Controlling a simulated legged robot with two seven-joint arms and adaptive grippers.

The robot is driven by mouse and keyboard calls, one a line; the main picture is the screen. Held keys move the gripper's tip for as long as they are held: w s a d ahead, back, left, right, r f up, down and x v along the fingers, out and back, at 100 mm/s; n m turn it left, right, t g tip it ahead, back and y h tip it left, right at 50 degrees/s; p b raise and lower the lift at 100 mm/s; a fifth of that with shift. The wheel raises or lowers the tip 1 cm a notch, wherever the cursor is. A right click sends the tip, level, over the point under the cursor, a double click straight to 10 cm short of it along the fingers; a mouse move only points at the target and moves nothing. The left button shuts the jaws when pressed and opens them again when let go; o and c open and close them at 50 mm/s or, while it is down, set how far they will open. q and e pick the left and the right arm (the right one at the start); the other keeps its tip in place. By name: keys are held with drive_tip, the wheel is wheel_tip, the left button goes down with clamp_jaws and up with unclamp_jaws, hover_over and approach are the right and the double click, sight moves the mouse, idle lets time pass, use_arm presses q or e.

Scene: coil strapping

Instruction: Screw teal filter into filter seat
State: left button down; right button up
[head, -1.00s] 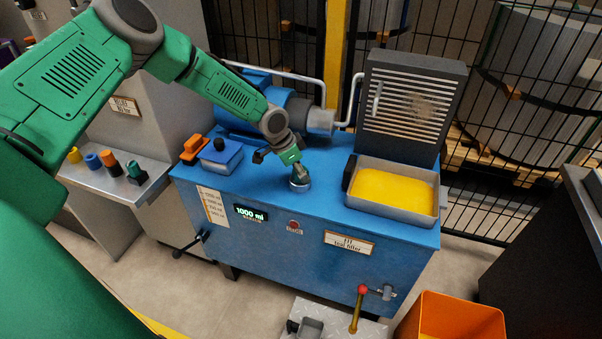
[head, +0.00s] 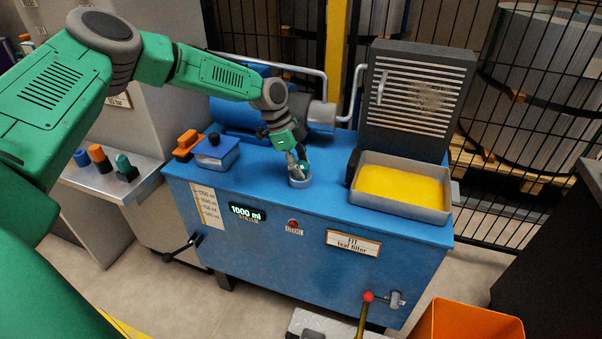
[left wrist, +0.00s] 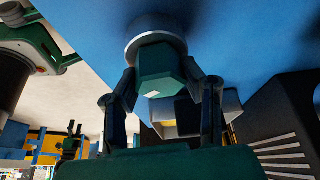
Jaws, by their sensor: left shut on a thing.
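My left gripper (head: 296,157) is over the filter seat (head: 299,181), a grey ring on top of the blue unit. It is shut on the teal filter (head: 305,165), which is partly hidden by the fingers in the head view. In the left wrist view, both fingers are on either side of the teal filter (left wrist: 161,68), a faceted teal body. The filter's far end meets the grey ring of the seat (left wrist: 152,27); I cannot tell how deep it sits. The right gripper cannot be made out in the head view.
A tray of yellow material (head: 403,188) and a dark slatted panel (head: 415,100) stand right of the seat. A blue box (head: 216,152) is to its left. Coloured pieces stand on a side shelf (head: 110,185). An orange bin (head: 465,322) is at the lower right.

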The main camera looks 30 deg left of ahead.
idle(0.3)
use_arm(q)
drive_tip(key=m+b, duration=0.1)
drive_tip(key=m+g+b, duration=0.1)
drive_tip(key=shift+f+m, duration=0.2)
drive_tip(key=shift+m, duration=0.1)
drive_tip(key=c, duration=0.9)
unclamp_jaws()
drive_tip(key=shift+r, duration=0.2)
drive_tip(key=shift+a+r, duration=0.1)
drive_tip(key=shift+r, duration=0.1)
drive_tip(key=v, duration=1.1)
drive_tip(key=shift+w+a+r, duration=0.15)
drive_tip(key=shift+a+r, duration=0.05)
